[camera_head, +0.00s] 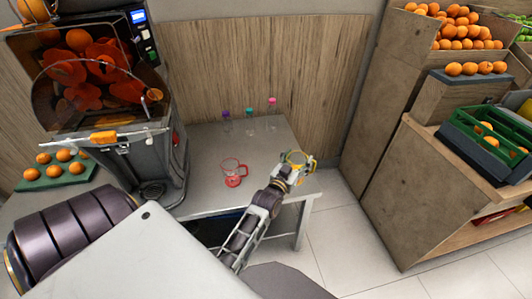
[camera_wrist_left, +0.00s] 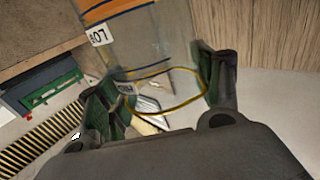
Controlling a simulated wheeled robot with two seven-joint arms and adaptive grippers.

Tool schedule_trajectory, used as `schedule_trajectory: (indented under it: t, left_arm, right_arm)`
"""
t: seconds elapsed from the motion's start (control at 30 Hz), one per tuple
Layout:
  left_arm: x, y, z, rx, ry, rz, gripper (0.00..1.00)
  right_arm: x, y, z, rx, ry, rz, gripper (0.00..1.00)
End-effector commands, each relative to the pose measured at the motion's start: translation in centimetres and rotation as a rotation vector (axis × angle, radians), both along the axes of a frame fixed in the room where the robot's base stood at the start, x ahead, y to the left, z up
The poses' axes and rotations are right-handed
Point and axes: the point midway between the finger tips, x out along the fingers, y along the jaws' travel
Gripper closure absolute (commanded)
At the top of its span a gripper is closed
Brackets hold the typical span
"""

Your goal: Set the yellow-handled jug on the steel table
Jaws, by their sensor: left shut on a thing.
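My left gripper (camera_head: 297,168) is shut on the yellow-handled jug (camera_head: 295,157), near the right end of the steel table (camera_head: 212,191). In the left wrist view, the clear jug (camera_wrist_left: 160,45) with its yellow loop lies between the green-padded fingers of my left gripper (camera_wrist_left: 160,92). The gripper covers much of the jug in the head view. I cannot tell whether the jug's base touches the table. My right gripper is not in view.
A red jug (camera_head: 232,174) stands on the table left of my left gripper. Small capped bottles (camera_head: 249,125) stand at the back. The juicer (camera_head: 150,150) stands at the left. Orange crates (camera_head: 485,139) and wooden shelves are at the right. The table's middle has free room.

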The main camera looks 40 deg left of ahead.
Motion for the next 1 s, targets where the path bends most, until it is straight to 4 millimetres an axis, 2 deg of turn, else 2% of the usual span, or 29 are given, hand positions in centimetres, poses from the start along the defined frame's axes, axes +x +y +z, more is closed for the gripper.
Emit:
schedule_trajectory:
  t: [0.1, 0.3, 0.53, 0.73, 1.0]
  left_arm:
    - [1.6, 2.0, 1.0, -0.001, -0.003, 0.028, 0.82]
    - [3.9, 5.5, 1.5, -0.007, -0.003, 0.077, 0.82]
    - [5.5, 9.5, 0.0, -0.019, -0.001, 0.131, 0.82]
    - [5.8, 10.9, -1.2, -0.024, -0.004, 0.15, 0.82]
    - [5.8, 11.1, -1.5, -0.024, -0.004, 0.153, 0.82]
  right_arm:
    - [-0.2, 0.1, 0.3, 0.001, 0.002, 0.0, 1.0]
    - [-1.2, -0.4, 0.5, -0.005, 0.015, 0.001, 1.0]
    - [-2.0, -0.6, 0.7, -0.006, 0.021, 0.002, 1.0]
    - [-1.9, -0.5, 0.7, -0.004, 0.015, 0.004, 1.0]
    - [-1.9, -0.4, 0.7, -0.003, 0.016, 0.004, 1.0]
